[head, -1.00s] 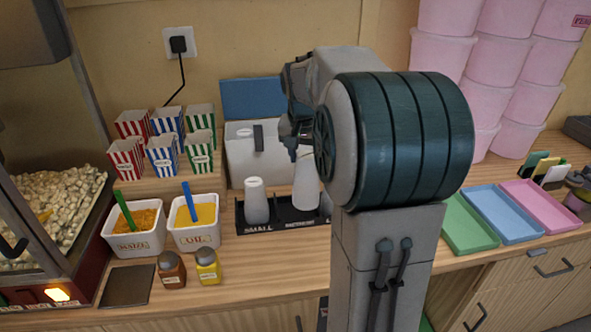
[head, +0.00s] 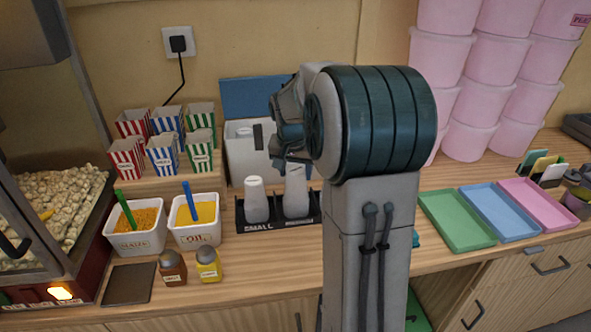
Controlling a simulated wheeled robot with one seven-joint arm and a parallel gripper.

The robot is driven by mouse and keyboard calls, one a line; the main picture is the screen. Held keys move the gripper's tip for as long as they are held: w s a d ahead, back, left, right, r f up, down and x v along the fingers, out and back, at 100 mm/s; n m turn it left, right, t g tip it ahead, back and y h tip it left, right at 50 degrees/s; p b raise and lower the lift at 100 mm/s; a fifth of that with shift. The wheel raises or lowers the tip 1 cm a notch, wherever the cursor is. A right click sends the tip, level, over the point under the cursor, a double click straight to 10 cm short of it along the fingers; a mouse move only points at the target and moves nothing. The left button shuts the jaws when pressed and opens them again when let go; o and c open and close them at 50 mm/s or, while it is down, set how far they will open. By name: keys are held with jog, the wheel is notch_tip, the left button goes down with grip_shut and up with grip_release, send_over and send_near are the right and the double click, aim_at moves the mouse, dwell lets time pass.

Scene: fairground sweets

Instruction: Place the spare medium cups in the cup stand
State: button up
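The black cup stand (head: 279,224) sits on the wooden counter. A white cup or cup stack (head: 256,203) stands upright in its left compartment, marked SMALL. A second, taller white cup or cup stack (head: 296,197) is upright at the compartment to the right of it; I cannot tell whether it rests on the bottom. My gripper (head: 292,167) is at the top of this taller stack, with its fingers pointing down. The fingers are small, dark and partly hidden by my wrist, so their grip is unclear. My arm hides the counter to the right of the stand.
A white box (head: 241,160) stands behind the stand. Tubs of corn (head: 137,241) and oil (head: 195,236) are to its left, with two shaker jars (head: 208,266) in front. Green (head: 455,232), blue and pink trays lie at right, below stacked pink buckets (head: 468,105).

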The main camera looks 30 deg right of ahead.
jog(key=shift+o, duration=1.2)
jog(key=shift+r, duration=0.25)
jog(key=v, duration=1.2)
jog(key=s+a+f+n+y, duration=0.1)
jog(key=s+a+f+n, duration=0.3)
jog(key=s, duration=0.7)
jog(key=s+a+f+n+y, duration=0.1)
jog(key=s+a+f+n, duration=0.2)
jog(key=s+a+f, duration=0.4)
jog(key=s+a, duration=0.2)
jog(key=s, duration=0.2)
jog(key=shift+s+a+f+n, duration=0.15)
jog(key=shift+s+n, duration=0.2)
jog(key=shift+n, duration=0.05)
